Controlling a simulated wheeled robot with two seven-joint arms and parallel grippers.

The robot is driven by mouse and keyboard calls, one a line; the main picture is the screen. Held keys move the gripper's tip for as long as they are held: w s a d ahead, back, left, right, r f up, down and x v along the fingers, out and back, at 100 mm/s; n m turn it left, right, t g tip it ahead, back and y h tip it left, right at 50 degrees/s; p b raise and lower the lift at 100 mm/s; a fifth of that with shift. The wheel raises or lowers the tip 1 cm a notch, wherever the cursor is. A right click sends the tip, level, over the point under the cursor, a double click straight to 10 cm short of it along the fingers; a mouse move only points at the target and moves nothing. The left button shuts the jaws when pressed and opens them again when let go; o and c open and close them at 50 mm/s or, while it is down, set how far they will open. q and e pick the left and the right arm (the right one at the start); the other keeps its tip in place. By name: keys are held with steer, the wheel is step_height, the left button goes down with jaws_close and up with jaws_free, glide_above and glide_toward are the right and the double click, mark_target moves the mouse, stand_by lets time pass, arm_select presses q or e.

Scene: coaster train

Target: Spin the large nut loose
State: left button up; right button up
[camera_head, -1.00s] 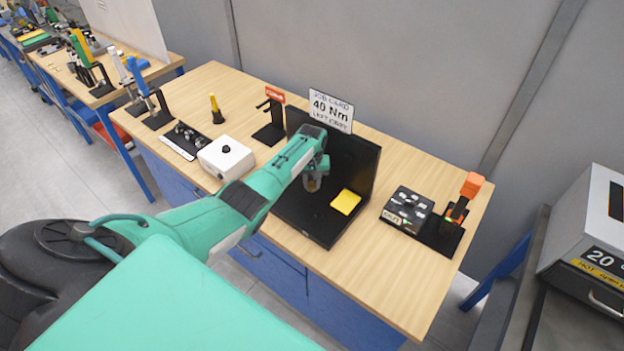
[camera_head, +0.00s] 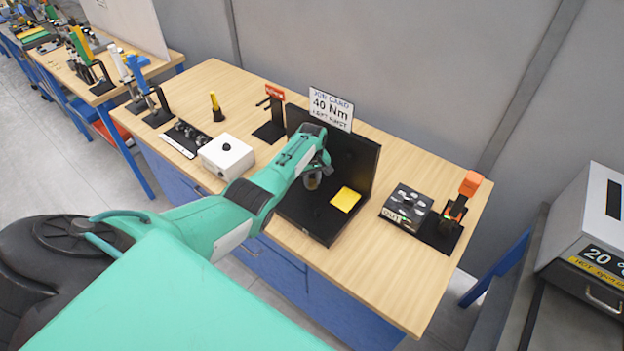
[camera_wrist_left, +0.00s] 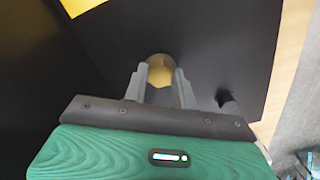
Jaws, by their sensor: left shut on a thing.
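The large nut (camera_wrist_left: 160,69) is a brass-coloured piece between my fingertips in the left wrist view. It is against the black panel of the fixture (camera_wrist_left: 225,60). My left gripper (camera_wrist_left: 160,82) is shut on it, one grey finger on each side. In the head view my left gripper (camera_head: 313,180) is over the black L-shaped fixture (camera_head: 352,160), in front of its upright panel. My arm and wrist hide much of that panel, and the nut's thread cannot be made out. My right gripper is not in view.
A yellow pad (camera_head: 345,199) lies on the fixture base. A job card reading 40 Nm (camera_head: 331,108) stands behind. A white box (camera_head: 227,156) is to the left, and a black tray (camera_head: 406,208) and orange-topped tool (camera_head: 470,184) to the right. The front right tabletop is clear.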

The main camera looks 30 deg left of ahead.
mark_target(312, 181)
arm_select(q)
steer(key=o, duration=1)
step_height(312, 181, up, 14)
steer(key=b, duration=0.3)
steer(key=shift+b, duration=0.35)
steer(key=shift+f, duration=0.1)
